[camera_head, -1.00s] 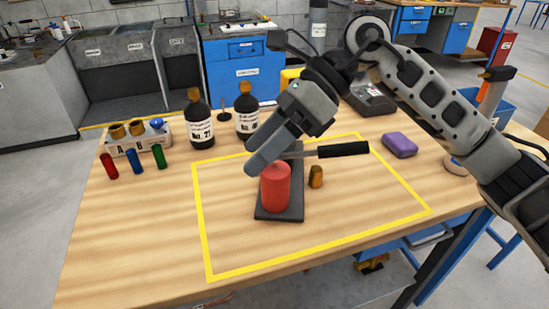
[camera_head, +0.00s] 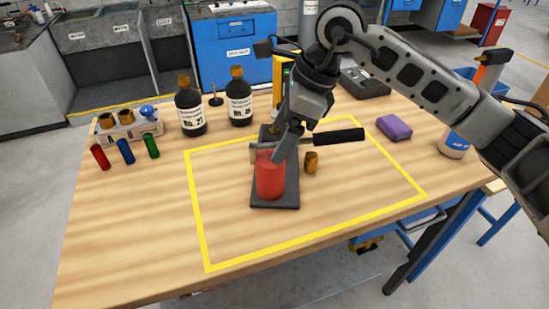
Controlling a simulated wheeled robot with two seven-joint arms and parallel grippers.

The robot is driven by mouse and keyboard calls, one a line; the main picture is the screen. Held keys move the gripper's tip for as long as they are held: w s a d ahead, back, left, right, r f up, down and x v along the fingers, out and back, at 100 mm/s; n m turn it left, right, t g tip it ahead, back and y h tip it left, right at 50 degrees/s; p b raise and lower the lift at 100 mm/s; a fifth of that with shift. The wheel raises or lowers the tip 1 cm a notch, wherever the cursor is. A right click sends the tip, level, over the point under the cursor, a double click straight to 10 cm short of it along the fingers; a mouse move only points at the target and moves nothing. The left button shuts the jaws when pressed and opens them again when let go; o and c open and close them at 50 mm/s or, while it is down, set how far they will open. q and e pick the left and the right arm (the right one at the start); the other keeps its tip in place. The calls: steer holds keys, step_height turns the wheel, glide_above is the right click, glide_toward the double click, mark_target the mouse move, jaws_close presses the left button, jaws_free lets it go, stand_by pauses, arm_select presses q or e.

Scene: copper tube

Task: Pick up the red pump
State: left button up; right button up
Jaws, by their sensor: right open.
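The red pump (camera_head: 269,178) is an upright red cylinder on a black base plate (camera_head: 288,200), inside a yellow outline on the wooden table. My right gripper (camera_head: 278,152) is open and points down at the top of the pump, from just behind and above it. Its finger overlaps the pump's upper edge in the picture; I cannot tell if it touches. The gripper hides part of the plate's far end. My left gripper is not in view.
A black-handled tool (camera_head: 338,136) lies behind the pump, and a small brass cylinder (camera_head: 311,162) stands right of it. Two dark bottles (camera_head: 190,110) and a vial rack (camera_head: 128,130) are at the back left. A purple block (camera_head: 394,127) is at the right. The table's front left is clear.

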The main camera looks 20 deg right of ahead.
mark_target(269, 154)
steer(key=x, duration=0.2)
steer(key=p+x, duration=0.1)
steer(key=x, duration=0.1)
steer(key=shift+s+a+f, duration=0.1)
steer(key=shift+a, duration=0.25)
steer(key=shift+a+f, duration=0.1)
steer(key=shift+f, duration=0.35)
jaws_close()
steer(key=shift+w+r, duration=0.3)
